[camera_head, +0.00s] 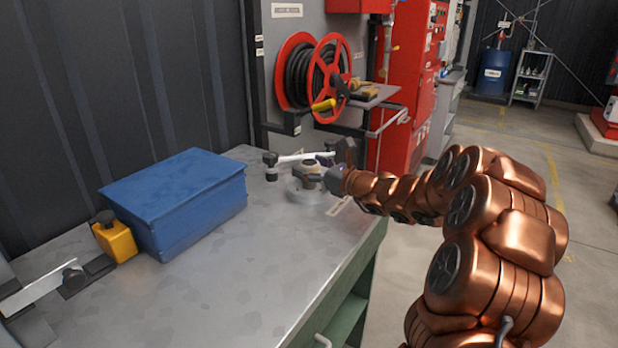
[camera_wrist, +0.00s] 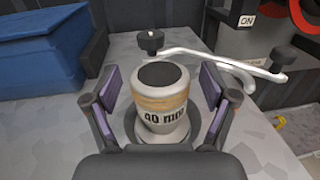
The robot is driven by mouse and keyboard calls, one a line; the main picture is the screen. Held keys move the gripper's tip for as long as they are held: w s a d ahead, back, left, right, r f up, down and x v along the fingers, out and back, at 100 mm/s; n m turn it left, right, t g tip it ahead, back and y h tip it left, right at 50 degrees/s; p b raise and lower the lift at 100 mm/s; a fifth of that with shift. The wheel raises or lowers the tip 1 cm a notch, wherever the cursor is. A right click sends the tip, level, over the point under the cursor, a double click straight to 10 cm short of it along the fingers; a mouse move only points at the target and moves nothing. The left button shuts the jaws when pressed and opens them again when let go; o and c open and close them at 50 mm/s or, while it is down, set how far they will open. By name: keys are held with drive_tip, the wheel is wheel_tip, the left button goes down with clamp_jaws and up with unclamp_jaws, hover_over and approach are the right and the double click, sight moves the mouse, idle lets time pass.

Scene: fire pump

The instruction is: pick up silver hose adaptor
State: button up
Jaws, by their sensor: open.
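The silver hose adaptor (camera_wrist: 162,104) stands upright on the workbench, with a dark round top, a tan band and "40 mm" lettering on its side. It also shows in the head view (camera_head: 309,171), near the far right part of the bench. My gripper (camera_wrist: 165,92) is open, with one purple-padded finger on each side of the adaptor in the wrist view. Gaps show between the pads and the adaptor. The adaptor's lower part sits over a wider grey round base, partly hidden by my gripper.
A blue box (camera_head: 175,200) and a yellow item (camera_head: 115,241) stand left on the grey workbench (camera_head: 240,270). A white-handled lever with black knobs (camera_wrist: 205,58) lies close behind the adaptor. A red hose reel (camera_head: 318,75) is beyond. The bench front is clear.

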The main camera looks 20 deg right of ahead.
drive_tip(key=shift+w, duration=0.1)
drive_tip(key=c, duration=1.5)
